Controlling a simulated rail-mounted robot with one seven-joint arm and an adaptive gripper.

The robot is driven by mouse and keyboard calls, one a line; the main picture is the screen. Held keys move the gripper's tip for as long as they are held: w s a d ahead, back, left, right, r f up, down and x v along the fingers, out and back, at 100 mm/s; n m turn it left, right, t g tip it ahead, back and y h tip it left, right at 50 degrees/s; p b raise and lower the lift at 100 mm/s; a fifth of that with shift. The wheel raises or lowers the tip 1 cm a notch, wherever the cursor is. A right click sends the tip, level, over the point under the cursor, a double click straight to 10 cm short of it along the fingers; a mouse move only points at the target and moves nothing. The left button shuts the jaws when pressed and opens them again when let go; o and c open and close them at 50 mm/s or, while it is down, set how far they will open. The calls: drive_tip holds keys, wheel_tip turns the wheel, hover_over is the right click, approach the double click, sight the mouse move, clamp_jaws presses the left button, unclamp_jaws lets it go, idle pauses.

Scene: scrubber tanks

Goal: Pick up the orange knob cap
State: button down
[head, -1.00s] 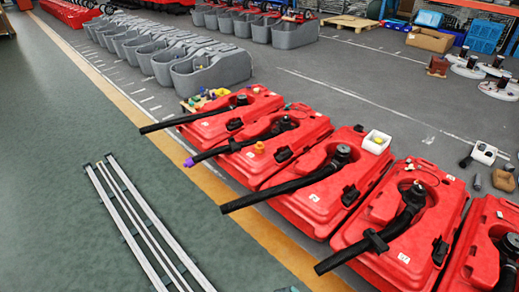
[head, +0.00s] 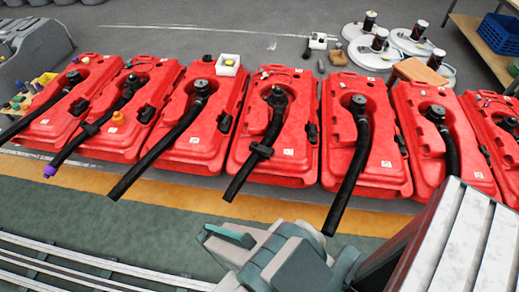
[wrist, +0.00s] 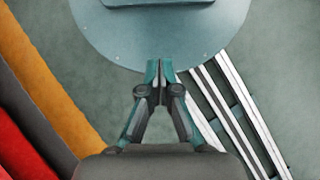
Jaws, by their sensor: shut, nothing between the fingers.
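The small orange knob cap (head: 118,118) sits on top of a red tank (head: 100,142), towards the left of the head view. A black hose runs along that tank to the left of the cap. My gripper (wrist: 160,68) shows in the wrist view with its teal fingertips together and nothing between them. It is over the green floor beside metal rails, with a round blue-grey plate of my own body ahead of it. The cap does not show in the wrist view, and my gripper is far from it. Parts of my arm fill the lower right of the head view.
Several red tanks with black hoses stand in a row across the head view. A white box (head: 228,65) rests on one tank. Metal rails (head: 90,268) cross the green floor in front.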

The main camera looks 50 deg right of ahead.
idle(0.3)
unclamp_jaws()
idle(0.5)
